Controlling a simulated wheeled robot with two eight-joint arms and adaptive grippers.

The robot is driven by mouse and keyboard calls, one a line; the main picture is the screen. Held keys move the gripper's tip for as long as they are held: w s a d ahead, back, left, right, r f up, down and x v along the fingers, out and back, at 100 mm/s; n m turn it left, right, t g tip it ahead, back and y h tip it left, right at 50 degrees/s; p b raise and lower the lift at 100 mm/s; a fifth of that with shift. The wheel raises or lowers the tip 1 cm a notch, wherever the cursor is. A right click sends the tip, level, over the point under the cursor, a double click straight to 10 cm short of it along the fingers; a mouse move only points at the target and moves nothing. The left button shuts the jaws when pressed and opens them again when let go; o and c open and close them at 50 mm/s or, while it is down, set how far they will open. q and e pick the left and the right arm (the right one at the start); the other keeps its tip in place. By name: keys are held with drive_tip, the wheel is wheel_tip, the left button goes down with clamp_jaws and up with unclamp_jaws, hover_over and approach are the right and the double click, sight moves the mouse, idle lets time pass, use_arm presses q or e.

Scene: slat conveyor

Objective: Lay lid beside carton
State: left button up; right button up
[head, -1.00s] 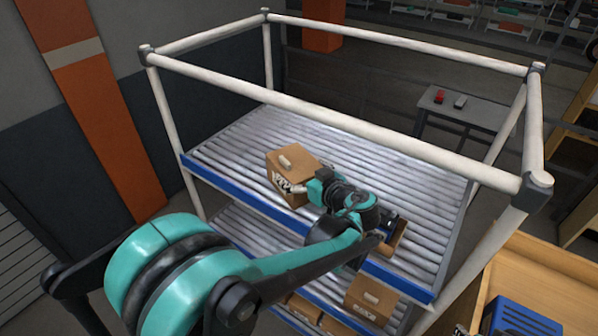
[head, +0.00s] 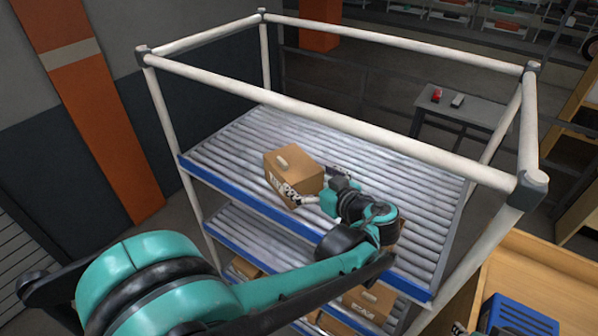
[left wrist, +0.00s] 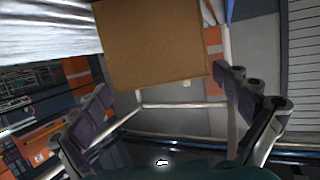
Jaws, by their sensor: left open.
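In the left wrist view a plain brown carton face (left wrist: 155,45) lies ahead of the spread fingers (left wrist: 165,90). I cannot tell whether a finger touches it. My right gripper is out of view.
The top conveyor's slats (head: 240,145) are clear left of and behind the carton. A blue edge strip (head: 240,200) runs along its front. White frame posts and rails (head: 340,120) surround it. More cartons (head: 368,300) sit on the lower level. A brown piece shows partly behind my arm.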

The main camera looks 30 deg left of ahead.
use_arm(q)
drive_tip(key=v, duration=0.6)
idle(0.4)
